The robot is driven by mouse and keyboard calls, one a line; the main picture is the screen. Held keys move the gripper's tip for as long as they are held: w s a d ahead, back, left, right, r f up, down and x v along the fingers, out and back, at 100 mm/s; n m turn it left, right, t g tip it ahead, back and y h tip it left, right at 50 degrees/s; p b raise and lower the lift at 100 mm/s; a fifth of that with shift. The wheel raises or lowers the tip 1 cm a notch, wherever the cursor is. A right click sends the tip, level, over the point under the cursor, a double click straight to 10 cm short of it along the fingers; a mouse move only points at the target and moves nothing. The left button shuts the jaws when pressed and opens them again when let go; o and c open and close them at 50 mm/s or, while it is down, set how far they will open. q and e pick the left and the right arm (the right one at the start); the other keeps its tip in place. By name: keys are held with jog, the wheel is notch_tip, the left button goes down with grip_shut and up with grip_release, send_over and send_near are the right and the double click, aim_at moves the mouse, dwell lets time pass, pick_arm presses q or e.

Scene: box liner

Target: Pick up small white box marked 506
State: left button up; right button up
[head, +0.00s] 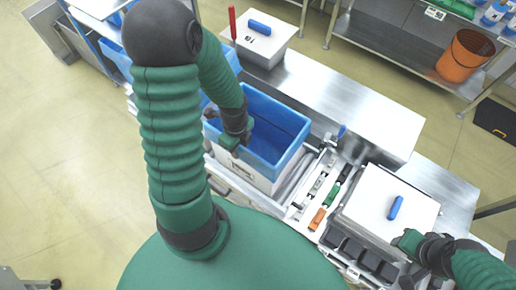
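No marking reading 506 is legible in the head view. A white box with a blue liner (283,112) stands open near the middle. My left gripper (236,139) hangs over this open box; nothing is visible in it, and its finger gap is unclear. My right gripper (408,241) is beside the near right corner of a white lid (372,205) with a blue handle. I cannot tell whether it touches the lid.
A metal table (345,107) runs behind the boxes, with bare surface. Small tools, including an orange-handled one (317,219), lie in a tray between the boxes. Dark bins (362,257) sit in front. An orange bucket (465,55) stands on a shelf at upper right.

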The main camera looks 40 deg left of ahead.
pick_arm(q)
notch_tip(320, 180, down, 4)
jog(key=shift+r, duration=0.1)
jog(key=shift+s+r, duration=0.1)
grip_shut()
dwell(1.3)
